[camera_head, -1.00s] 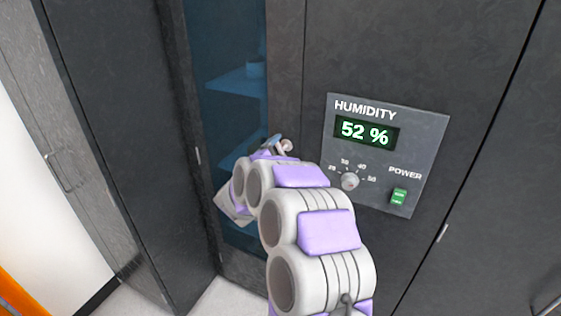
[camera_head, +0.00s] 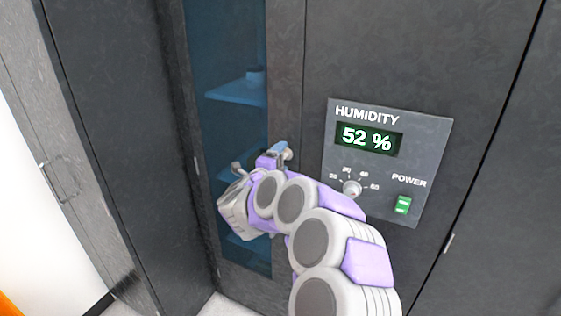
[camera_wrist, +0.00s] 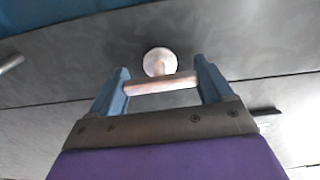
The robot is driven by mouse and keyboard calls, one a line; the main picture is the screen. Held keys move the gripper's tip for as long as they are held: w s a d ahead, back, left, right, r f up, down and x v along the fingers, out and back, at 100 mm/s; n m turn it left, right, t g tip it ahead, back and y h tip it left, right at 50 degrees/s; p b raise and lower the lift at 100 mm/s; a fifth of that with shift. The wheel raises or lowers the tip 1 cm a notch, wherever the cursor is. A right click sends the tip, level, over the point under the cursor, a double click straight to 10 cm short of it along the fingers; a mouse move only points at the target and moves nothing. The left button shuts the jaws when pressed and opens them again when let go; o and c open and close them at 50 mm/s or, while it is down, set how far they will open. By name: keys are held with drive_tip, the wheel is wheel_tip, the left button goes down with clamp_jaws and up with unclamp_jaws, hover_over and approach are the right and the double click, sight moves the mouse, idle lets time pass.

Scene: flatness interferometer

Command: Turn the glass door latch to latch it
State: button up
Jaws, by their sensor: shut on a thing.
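The glass door latch shows in the wrist view as a pale round hub (camera_wrist: 160,61) with a metal bar (camera_wrist: 162,86) just in front of it. The bar spans the gap between the two blue fingers of my gripper (camera_wrist: 161,88), which is shut on it. In the head view the latch (camera_head: 287,154) is a small metal piece at the right edge of the glass door (camera_head: 225,60). My gripper (camera_head: 277,149) is at it there, with its fingers small and partly hidden by my wrist. The latch's exact angle is hard to tell.
A humidity panel (camera_head: 430,150) reading 52 %, with a dial (camera_head: 352,187) and green power switch (camera_head: 403,205), is right of the latch, close to my arm. A dark cabinet door (camera_head: 120,130) stands at left. Blue-tinted shelves (camera_head: 235,93) show behind the glass.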

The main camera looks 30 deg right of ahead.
drive_tip(key=shift+f, duration=0.2)
drive_tip(key=o, duration=1)
drive_tip(key=shift+w, duration=0.1)
drive_tip(key=shift+c, duration=0.2)
drive_tip(key=shift+r, duration=0.1)
drive_tip(key=p+v, duration=0.3)
drive_tip(key=v, duration=1.4)
drive_tip(key=shift+a+p, duration=0.2)
drive_tip(key=shift+p, duration=0.1)
